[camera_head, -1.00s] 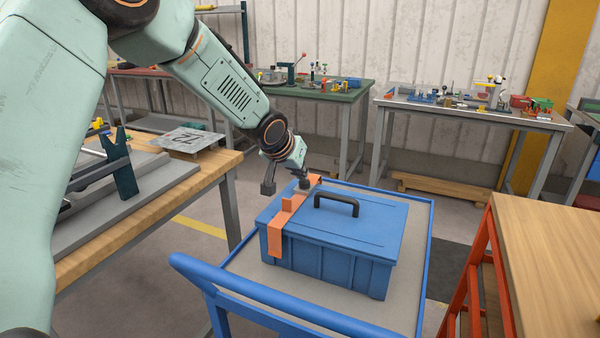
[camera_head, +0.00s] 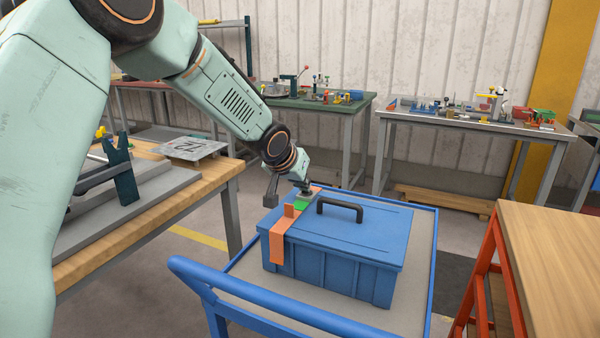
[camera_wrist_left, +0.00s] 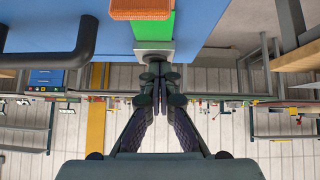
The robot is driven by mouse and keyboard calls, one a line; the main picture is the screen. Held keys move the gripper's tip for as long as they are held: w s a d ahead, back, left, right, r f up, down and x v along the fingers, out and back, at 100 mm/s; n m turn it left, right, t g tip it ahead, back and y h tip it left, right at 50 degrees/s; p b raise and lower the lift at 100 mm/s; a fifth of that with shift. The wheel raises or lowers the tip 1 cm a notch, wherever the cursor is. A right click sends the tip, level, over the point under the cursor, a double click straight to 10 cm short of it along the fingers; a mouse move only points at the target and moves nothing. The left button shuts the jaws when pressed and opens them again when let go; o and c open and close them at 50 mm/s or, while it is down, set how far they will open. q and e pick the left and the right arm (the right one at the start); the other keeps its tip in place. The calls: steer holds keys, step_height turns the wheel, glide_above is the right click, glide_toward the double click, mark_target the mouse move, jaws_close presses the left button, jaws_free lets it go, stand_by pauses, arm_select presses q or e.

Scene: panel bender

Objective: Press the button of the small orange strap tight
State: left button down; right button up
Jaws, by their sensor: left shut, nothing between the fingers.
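The small orange strap (camera_head: 281,240) runs over the left end of a blue toolbox (camera_head: 345,245) and hangs down its front. An upright orange block (camera_head: 289,210) stands on it. Behind the block a bright green patch (camera_head: 301,205) shows on the strap; it also appears in the left wrist view (camera_wrist_left: 154,27), beside a grey piece (camera_wrist_left: 152,45). My left gripper (camera_head: 306,191) is shut and empty, pointing down at the strap's far part. In the left wrist view its fingertips (camera_wrist_left: 160,70) meet the grey piece, seemingly touching it; the button itself is mostly hidden. My right gripper is out of view.
The toolbox, with a black handle (camera_head: 340,208), rests on a blue-framed cart (camera_head: 240,298). A wooden bench (camera_head: 90,253) with fixtures stands left, and a wood-topped, orange-framed table (camera_head: 555,260) right. Benches with small parts line the back wall.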

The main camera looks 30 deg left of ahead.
mark_target(302, 194)
arm_select(q)
steer(key=shift+r+p, duration=1.85)
steer(key=shift+p, duration=0.25)
steer(key=shift+r, duration=0.35)
steer(key=shift+b+v, duration=0.75)
steer(key=shift+v, duration=0.1)
steer(key=b+v, duration=0.1)
steer(key=v, duration=0.7)
steer(key=shift+a, duration=0.15)
